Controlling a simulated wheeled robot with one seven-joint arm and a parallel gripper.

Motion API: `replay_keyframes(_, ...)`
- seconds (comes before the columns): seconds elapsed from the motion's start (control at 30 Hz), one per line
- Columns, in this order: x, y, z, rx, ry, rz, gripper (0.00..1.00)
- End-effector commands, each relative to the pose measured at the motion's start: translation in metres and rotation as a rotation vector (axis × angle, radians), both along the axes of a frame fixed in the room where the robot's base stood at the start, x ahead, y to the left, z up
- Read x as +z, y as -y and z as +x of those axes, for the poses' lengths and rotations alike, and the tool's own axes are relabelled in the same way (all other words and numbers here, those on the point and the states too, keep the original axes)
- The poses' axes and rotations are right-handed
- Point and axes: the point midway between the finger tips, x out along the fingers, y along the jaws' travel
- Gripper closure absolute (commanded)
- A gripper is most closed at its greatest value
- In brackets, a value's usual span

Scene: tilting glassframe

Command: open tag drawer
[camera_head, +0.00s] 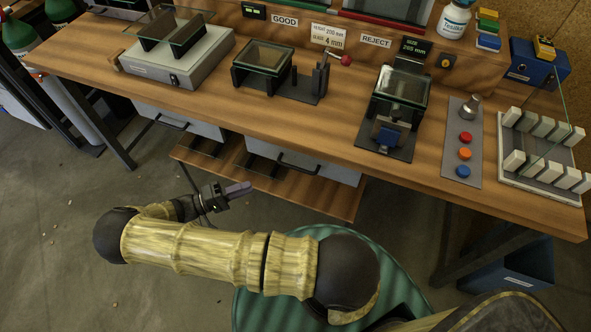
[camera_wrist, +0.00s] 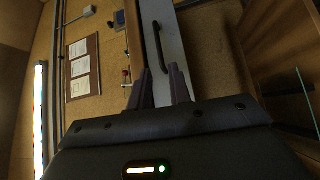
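Two grey drawers hang under the bench top in the head view. The right drawer (camera_head: 325,172) has a dark bar handle (camera_head: 297,165). No tag label is readable on either. My gripper (camera_head: 250,187) is in front of and below the right drawer's front, apart from it. In the wrist view a grey drawer front (camera_wrist: 175,60) and its black handle (camera_wrist: 158,48) lie beyond my gripper (camera_wrist: 162,82). Its two fingers are apart with nothing between them.
The wooden bench top (camera_head: 290,120) carries a glass frame fixture (camera_head: 262,70), a second fixture (camera_head: 398,105), a button panel (camera_head: 463,145) and a rack of white blocks (camera_head: 540,150). A lower wooden shelf (camera_head: 325,203) sits beneath the drawers.

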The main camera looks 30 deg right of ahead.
Motion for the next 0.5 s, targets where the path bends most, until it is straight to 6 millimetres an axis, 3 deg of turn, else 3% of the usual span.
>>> replay_keyframes(0.17,-0.0069,-0.0087,0.0018,0.054,0.033,-0.074,0.8)
replay_keyframes(0.5,-0.0059,-0.005,0.0017,0.047,0.032,-0.071,0.8)
